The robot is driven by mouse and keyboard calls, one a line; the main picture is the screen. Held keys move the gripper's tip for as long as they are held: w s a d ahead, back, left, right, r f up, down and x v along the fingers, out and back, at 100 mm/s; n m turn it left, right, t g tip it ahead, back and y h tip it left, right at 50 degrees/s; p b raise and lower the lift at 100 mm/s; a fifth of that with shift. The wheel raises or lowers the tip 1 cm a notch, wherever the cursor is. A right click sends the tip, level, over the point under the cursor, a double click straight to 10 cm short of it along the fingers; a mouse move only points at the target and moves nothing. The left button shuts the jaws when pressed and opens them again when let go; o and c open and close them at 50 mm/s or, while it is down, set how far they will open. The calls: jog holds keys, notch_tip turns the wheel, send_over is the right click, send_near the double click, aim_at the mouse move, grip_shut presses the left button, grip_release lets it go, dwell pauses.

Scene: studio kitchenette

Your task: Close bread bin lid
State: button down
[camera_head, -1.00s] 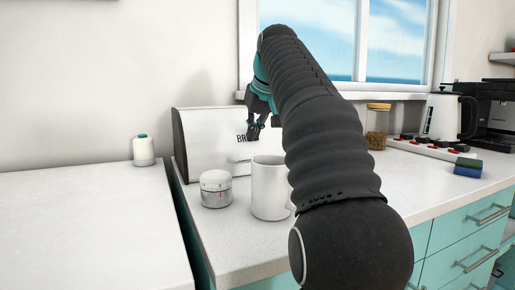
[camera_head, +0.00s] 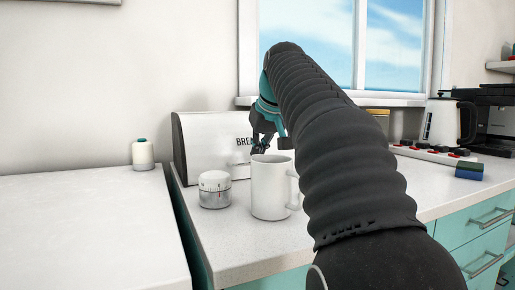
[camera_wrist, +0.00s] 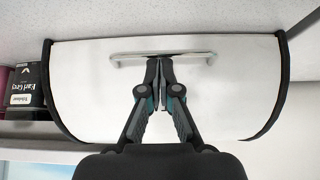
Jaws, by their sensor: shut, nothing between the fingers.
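The bread bin (camera_head: 205,145) stands against the wall at the back of the counter, with dark ends and a white lid (camera_wrist: 100,85) across its front. Part of its lettering shows in the head view. The wrist view looks at the lid with the counter at the top of the picture. The lid's bar handle (camera_wrist: 130,60) lies near its counter-side edge. My gripper (camera_wrist: 160,62) is shut and empty, its fingertips at the middle of the handle; I cannot tell if they touch. In the head view, my gripper (camera_head: 262,148) is in front of the bin, partly hidden by my arm.
A white mug (camera_head: 270,190) and a small white timer (camera_head: 215,190) stand in front of the bin. A bottle (camera_head: 142,153) is on the left surface. A kettle (camera_head: 442,122), a power strip (camera_head: 430,153) and a sponge (camera_head: 469,169) are at right. Tea boxes (camera_wrist: 25,88) lie beside the bin.

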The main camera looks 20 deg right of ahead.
jog(key=shift+f, duration=0.35)
jog(key=r+p, duration=0.1)
jog(key=w+r+p, duration=0.1)
jog(key=r+p, duration=0.1)
jog(key=w+r+p, duration=0.1)
jog(key=r+p, duration=0.1)
jog(key=v, duration=0.9)
jog(key=shift+s+f+p, duration=0.3)
jog(key=shift+s+f, duration=0.05)
jog(key=shift+s+d, duration=0.1)
